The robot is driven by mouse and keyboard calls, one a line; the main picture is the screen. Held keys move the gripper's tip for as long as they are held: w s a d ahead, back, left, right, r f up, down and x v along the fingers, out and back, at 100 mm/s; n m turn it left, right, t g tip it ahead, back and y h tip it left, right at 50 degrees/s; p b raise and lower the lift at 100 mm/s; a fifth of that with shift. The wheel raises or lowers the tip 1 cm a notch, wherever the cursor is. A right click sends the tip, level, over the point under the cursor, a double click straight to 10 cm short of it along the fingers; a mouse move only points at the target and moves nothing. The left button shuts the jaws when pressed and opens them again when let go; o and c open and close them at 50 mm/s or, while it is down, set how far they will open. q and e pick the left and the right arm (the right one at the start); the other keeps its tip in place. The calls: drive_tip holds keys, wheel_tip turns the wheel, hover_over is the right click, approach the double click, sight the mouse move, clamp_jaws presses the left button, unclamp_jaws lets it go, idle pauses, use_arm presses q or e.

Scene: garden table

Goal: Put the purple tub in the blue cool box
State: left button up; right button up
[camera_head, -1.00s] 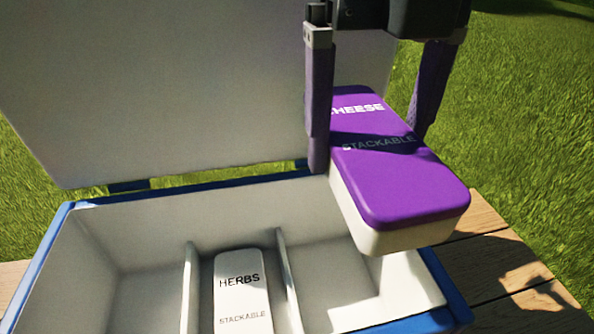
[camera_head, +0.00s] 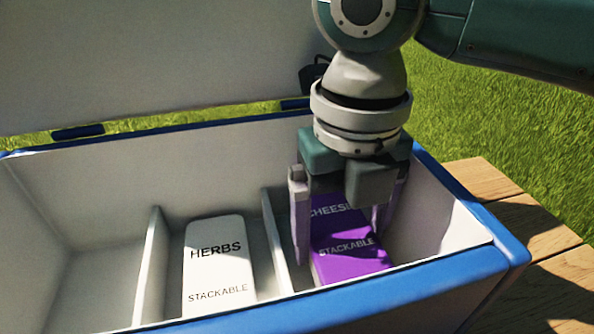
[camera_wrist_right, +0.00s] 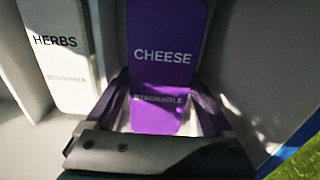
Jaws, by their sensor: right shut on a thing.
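The purple tub (camera_head: 345,248), lettered "CHEESE" and "STACKABLE", is down inside the right compartment of the blue cool box (camera_head: 430,286). My right gripper (camera_head: 338,235) is shut on the tub, with one finger at each long side. In the right wrist view the purple lid (camera_wrist_right: 165,60) lies between the fingers, with the white "HERBS" tub to its left. The front wall hides the tub's near lower part, so I cannot tell whether it touches the floor of the box. My left gripper is not in view.
A white "HERBS" tub (camera_head: 218,258) lies in the middle compartment, between two dividers (camera_head: 150,265). The left compartment looks empty. The box's lid (camera_head: 150,70) stands open at the back. Wooden table boards (camera_head: 530,225) show at the right.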

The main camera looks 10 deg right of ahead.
sight(341, 233)
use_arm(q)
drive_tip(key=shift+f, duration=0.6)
use_arm(e)
drive_tip(key=shift+f, duration=0.95)
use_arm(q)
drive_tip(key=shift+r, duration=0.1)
use_arm(e)
drive_tip(key=shift+r, duration=0.1)
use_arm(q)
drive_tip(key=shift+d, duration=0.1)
use_arm(e)
drive_tip(key=o, duration=1.4)
use_arm(q)
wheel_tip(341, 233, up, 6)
drive_tip(key=p, duration=0.6)
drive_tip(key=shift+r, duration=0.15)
use_arm(e)
wheel_tip(341, 233, up, 12)
